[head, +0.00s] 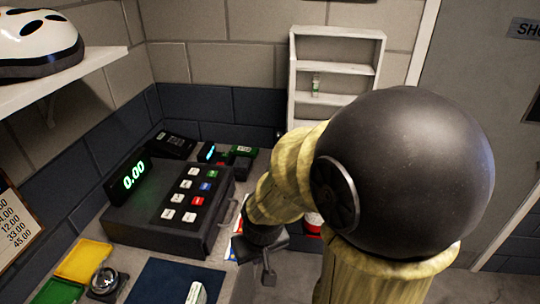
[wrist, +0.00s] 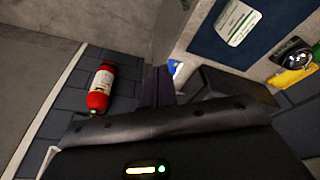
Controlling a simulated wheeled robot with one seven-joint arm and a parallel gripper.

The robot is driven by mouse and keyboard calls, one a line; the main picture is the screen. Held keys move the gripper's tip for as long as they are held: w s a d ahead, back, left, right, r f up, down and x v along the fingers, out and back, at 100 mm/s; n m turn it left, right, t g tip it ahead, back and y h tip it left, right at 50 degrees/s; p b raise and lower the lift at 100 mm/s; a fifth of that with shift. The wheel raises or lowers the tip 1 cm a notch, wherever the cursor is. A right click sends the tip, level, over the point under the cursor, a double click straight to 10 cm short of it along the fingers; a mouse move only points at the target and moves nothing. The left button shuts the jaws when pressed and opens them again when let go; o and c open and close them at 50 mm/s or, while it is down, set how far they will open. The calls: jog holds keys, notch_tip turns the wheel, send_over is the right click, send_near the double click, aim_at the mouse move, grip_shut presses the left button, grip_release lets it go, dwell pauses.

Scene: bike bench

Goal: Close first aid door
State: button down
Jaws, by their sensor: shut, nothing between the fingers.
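A white cabinet (head: 337,70) with open shelves hangs on the back wall in the head view. The cabinet's lower right is hidden behind my arm. I see no first aid mark on it, and I cannot make out a door leaf. My gripper (head: 268,272) is low beside the counter's right edge, well below the cabinet and apart from it. Its dark fingers (wrist: 158,86) are together and empty in the wrist view. The cabinet is not recognisable in the wrist view.
A cash register (head: 165,225) stands on the counter left of my gripper. A shelf (head: 60,85) with a white helmet (head: 38,40) juts out at upper left. A red fire extinguisher (wrist: 101,86) stands by the wall. A grey door (head: 490,110) is at right.

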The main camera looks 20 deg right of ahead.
jog(key=w+d+r+m+h+p, duration=0.2)
jog(key=w+d+r, duration=0.1)
jog(key=w, duration=0.6)
jog(key=w+d+r+m+h+p, duration=0.2)
jog(key=w+r, duration=0.2)
jog(key=w, duration=0.6)
jog(key=w+d+r+m+g+h+p, duration=0.1)
jog(key=w+d+r+m+h+p, duration=0.1)
jog(key=w, duration=0.7)
notch_tip(320, 180, up, 3)
jog(key=shift+w+d+f+m+h+p, duration=0.15)
jog(key=shift+w+d+m+h+p, duration=0.2)
jog(key=shift+d+h+p, duration=0.4)
jog(key=shift+s+d, duration=0.1)
jog(key=shift+d, duration=0.05)
jog(key=s+d+r+p+x, duration=0.1)
jog(key=p+x, duration=0.5)
jog(key=x, duration=0.6)
jog(key=shift+s+d+r+p, duration=0.15)
jog(key=shift+s+d+p, duration=0.15)
jog(key=shift+s+d, duration=0.3)
